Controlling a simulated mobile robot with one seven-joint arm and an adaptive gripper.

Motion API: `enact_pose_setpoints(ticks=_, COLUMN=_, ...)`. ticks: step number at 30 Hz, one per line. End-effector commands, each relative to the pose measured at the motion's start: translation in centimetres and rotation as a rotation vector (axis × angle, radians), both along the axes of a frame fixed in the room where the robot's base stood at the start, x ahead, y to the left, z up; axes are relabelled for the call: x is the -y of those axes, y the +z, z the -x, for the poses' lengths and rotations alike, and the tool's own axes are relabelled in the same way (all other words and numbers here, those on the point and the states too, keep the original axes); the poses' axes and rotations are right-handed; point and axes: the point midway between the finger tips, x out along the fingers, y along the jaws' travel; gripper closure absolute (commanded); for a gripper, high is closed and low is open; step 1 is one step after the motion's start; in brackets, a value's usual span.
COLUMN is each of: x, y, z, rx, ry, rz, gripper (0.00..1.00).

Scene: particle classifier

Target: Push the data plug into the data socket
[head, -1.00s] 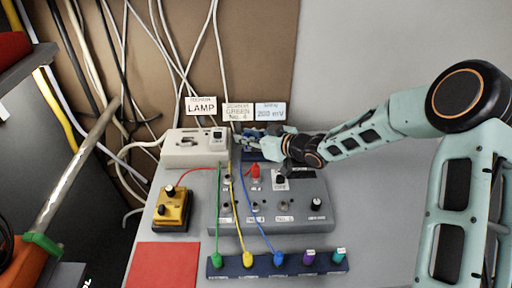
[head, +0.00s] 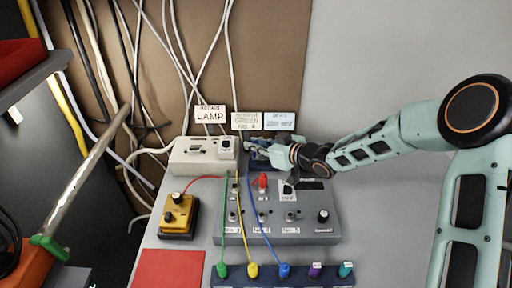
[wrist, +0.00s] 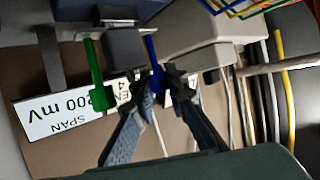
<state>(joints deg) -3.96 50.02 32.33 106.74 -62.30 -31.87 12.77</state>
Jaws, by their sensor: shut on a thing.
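My gripper (head: 252,147) reaches in from the right, just behind the grey panel and over a blue unit (head: 259,160). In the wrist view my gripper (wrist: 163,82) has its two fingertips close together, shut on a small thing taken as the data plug. A blue upright strip (wrist: 152,50) shows right at the fingertips; I cannot tell whether it belongs to the plug. A dark grey block (wrist: 125,45) and a green strip (wrist: 95,75) stand to its left. The data socket cannot be made out clearly, nor can how far the plug sits in it.
A pale box (head: 205,155) with the LAMP sign (head: 210,114) stands left of my gripper. The grey panel (head: 280,238) in front carries knobs, a red switch cap and coloured cables. A yellow pedal (head: 178,215) and red mat (head: 168,268) lie left.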

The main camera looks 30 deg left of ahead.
Motion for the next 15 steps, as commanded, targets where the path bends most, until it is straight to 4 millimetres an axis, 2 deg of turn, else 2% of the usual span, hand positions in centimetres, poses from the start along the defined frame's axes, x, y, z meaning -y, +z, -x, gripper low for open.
enact_pose_setpoints(ticks=1, x=-0.1, y=1.1, z=-0.2, rx=0.008, ry=0.0, rz=-0.006, gripper=1.0)
enact_pose_setpoints(ticks=5, x=-0.1, y=3.2, z=-0.1, rx=0.01, ry=0.0, rz=-0.007, gripper=1.0)
enact_pose_setpoints(ticks=8, x=0.4, y=4.4, z=1.2, rx=0.008, ry=0.002, rz=-0.004, gripper=1.0)
enact_pose_setpoints(ticks=15, x=1.8, y=8.8, z=4.5, rx=0.009, ry=0.0, rz=-0.004, gripper=1.0)
